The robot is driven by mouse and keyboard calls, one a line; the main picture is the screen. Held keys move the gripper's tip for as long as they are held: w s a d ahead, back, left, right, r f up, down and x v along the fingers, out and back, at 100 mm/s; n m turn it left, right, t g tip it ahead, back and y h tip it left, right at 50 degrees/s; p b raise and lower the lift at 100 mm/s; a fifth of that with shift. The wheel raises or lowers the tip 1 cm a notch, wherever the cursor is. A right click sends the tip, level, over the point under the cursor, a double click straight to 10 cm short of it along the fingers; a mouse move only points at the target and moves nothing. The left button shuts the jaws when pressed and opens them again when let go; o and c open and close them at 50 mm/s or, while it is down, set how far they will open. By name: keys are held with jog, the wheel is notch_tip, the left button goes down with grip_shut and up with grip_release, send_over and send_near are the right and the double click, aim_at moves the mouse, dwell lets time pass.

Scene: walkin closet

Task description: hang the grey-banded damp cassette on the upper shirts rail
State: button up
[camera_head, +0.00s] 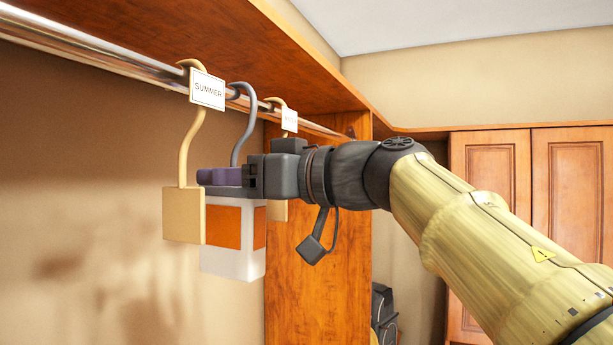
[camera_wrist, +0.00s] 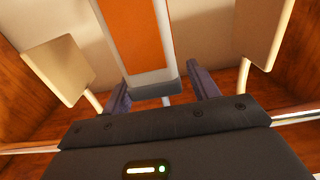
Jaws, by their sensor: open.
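A damp cassette (camera_head: 231,262), a white box with orange panels, hangs below the upper rail (camera_head: 130,62). Its grey hook (camera_head: 247,125) curls up to the rail and looks to be over it, between two tan tags. I see no grey band on the body; its end piece in the wrist view (camera_wrist: 156,91) is grey. My gripper (camera_head: 222,177) is at the cassette's top, at the foot of the hook. In the wrist view its two purple-grey fingers (camera_wrist: 162,92) are open, one on each side of the cassette, with gaps showing.
A tan hanging tag with a "SUMMER" label (camera_head: 207,90) is close left of the cassette. Another tan tag with a label (camera_head: 289,120) is just behind it on the right. A wooden shelf (camera_head: 230,40) runs above the rail. Wooden cabinet doors (camera_head: 490,165) stand at the right.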

jog(key=b+v, duration=0.5)
jog(key=v, duration=1.2)
jog(key=shift+s+d, duration=0.15)
